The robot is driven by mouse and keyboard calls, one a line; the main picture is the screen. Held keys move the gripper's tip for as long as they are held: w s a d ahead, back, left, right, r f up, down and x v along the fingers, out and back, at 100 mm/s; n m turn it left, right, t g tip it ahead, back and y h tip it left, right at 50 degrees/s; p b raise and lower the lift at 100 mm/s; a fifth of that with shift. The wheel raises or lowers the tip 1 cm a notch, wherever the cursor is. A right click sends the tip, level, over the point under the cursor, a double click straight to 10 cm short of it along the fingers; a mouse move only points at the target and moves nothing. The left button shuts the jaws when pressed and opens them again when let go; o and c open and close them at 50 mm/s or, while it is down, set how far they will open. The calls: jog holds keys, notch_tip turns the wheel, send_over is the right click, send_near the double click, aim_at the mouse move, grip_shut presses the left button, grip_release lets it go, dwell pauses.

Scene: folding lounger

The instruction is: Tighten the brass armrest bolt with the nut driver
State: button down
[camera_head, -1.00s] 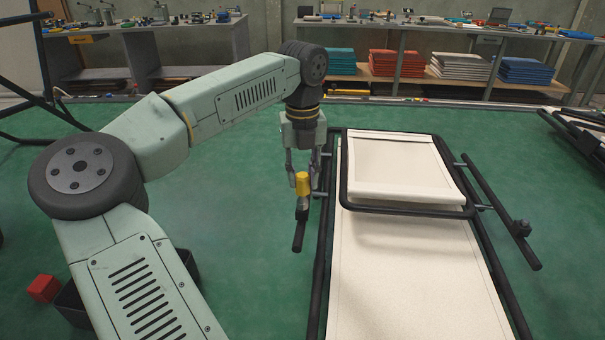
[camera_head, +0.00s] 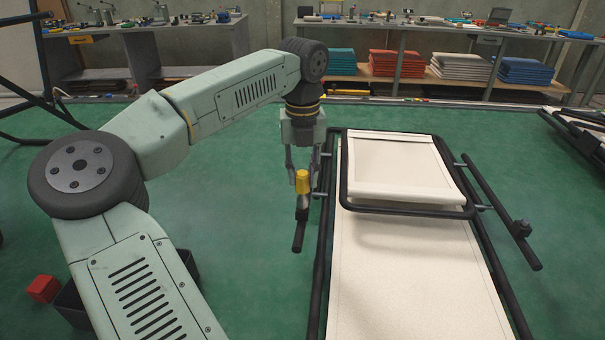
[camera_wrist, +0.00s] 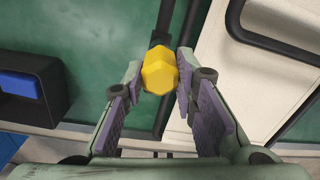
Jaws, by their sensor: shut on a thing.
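The nut driver, with its yellow faceted handle (camera_head: 303,183), stands about upright at the left armrest of the lounger. My gripper (camera_head: 303,172) points down from above and is shut on this handle. In the wrist view the yellow handle (camera_wrist: 159,74) sits between the fingertips of my gripper (camera_wrist: 160,88). Below the handle is a dark part at the black armrest bar (camera_head: 299,236). The brass bolt is not visible; the driver and the dark part hide the spot under the handle. The cream lounger (camera_head: 405,260) has a black tube frame.
A dark bin (camera_head: 75,305) and a red block (camera_head: 43,288) are on the green floor at lower left. Workbenches (camera_head: 450,32) stand along the back.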

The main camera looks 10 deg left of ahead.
jog(key=shift+r, duration=2.25)
